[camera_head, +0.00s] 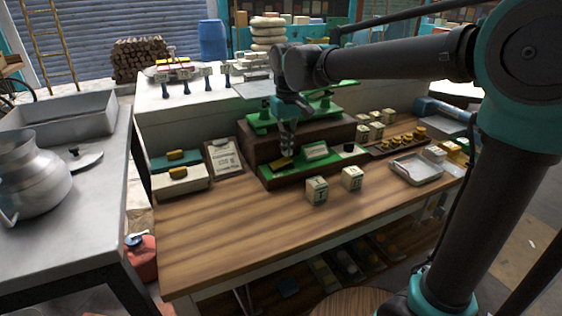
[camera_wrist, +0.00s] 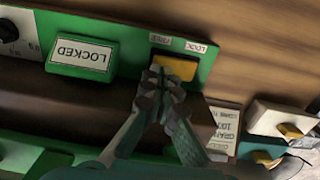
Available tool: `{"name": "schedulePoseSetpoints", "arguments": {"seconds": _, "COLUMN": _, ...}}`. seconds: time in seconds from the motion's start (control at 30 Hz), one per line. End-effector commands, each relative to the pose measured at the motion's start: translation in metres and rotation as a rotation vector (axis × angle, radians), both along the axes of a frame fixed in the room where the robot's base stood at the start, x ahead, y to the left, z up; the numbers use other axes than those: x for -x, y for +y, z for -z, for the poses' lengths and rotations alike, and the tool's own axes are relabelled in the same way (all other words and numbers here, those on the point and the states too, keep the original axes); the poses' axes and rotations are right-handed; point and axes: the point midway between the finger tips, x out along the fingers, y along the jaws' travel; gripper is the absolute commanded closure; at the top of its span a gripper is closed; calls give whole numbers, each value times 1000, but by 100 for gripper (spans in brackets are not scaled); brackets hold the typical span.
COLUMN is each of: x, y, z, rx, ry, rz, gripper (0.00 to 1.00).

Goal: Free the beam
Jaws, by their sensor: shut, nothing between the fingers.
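My gripper (camera_head: 287,151) is shut and empty, pointing down over the left part of a green base plate (camera_head: 268,174). In the wrist view its fingertips (camera_wrist: 160,78) are together at the near edge of a yellow lever (camera_wrist: 175,66); I cannot tell if they touch it. The lever also shows in the head view (camera_head: 283,162). The lever sits in a slot beside a FREE label (camera_wrist: 160,40) and a LOCK label (camera_wrist: 196,47). A green-framed sign (camera_wrist: 82,58) reads LOCKED; it also shows in the head view (camera_head: 316,150). The fingers hide part of the lever's near side.
A brown stepped block (camera_head: 290,140) rises behind the plate, with green scale parts (camera_head: 262,122) on top. A clipboard (camera_head: 223,156) and boxes (camera_head: 180,178) stand left. Two cream cubes (camera_head: 316,190) stand in front. A metal tray (camera_head: 416,168) lies right. The front left tabletop is clear.

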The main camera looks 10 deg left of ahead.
Motion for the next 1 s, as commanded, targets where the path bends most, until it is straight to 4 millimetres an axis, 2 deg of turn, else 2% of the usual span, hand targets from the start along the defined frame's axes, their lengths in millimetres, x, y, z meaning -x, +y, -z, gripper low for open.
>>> {"name": "schedulePoseSetpoints", "arguments": {"seconds": 1.0, "x": 0, "y": 0, "z": 14, "rx": 0, "ry": 0, "rz": 0, "gripper": 100}}
